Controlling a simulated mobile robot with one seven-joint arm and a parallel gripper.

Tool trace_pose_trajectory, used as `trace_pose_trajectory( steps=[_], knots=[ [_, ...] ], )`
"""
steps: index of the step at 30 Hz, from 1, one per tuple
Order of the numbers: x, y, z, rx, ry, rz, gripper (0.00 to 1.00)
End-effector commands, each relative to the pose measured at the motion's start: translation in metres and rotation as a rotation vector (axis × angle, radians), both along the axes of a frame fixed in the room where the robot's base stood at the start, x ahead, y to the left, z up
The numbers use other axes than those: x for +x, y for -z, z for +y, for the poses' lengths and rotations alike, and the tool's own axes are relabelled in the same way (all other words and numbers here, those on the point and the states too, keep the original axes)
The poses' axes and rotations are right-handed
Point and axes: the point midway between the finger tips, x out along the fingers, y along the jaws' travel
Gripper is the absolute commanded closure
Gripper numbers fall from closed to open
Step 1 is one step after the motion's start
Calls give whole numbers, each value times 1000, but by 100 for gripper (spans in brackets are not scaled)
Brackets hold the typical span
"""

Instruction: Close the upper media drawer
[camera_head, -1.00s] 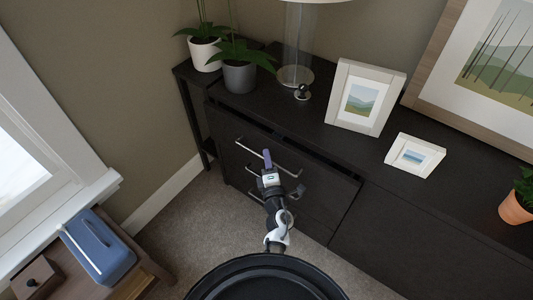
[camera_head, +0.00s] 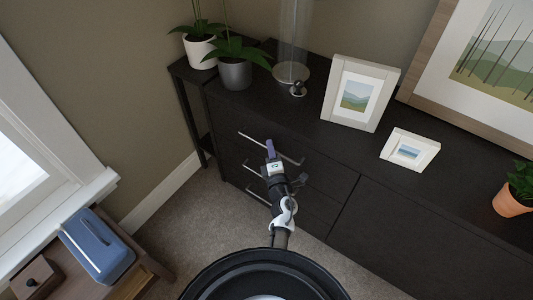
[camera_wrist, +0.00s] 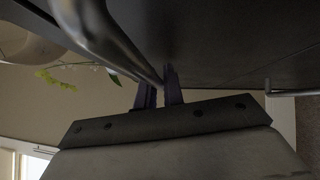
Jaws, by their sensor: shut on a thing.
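The upper media drawer (camera_head: 318,174) is in the dark cabinet (camera_head: 410,190). Its front looks flush with the cabinet, with no open gap visible above it. Its silver bar handle (camera_head: 252,138) runs across the front, and it also shows large in the wrist view (camera_wrist: 105,35). My gripper (camera_head: 269,148) is at the middle of this handle, its purple fingers shut on the bar. In the wrist view the fingers (camera_wrist: 160,92) meet at the bar's lower end as pictured. My arm hides part of the drawers below.
Lower drawer handles (camera_head: 252,169) stick out below. A side table with a blue box (camera_head: 98,245) is at lower left. Carpet (camera_head: 185,225) lies clear between.

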Motion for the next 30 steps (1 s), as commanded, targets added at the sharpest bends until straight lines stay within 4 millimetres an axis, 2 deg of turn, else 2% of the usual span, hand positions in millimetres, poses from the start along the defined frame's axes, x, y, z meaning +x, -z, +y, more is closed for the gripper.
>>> trace_pose_trajectory(
  steps=[8, 9, 11, 30],
  knots=[
    [5, -1, -3, 1, 7, 0, 100],
    [5, -1, -4, 1, 7, 0, 89],
    [5, -1, -4, 1, 7, -1, 81],
    [5, 1, -3, 0, 8, 1, 81]
  ],
)
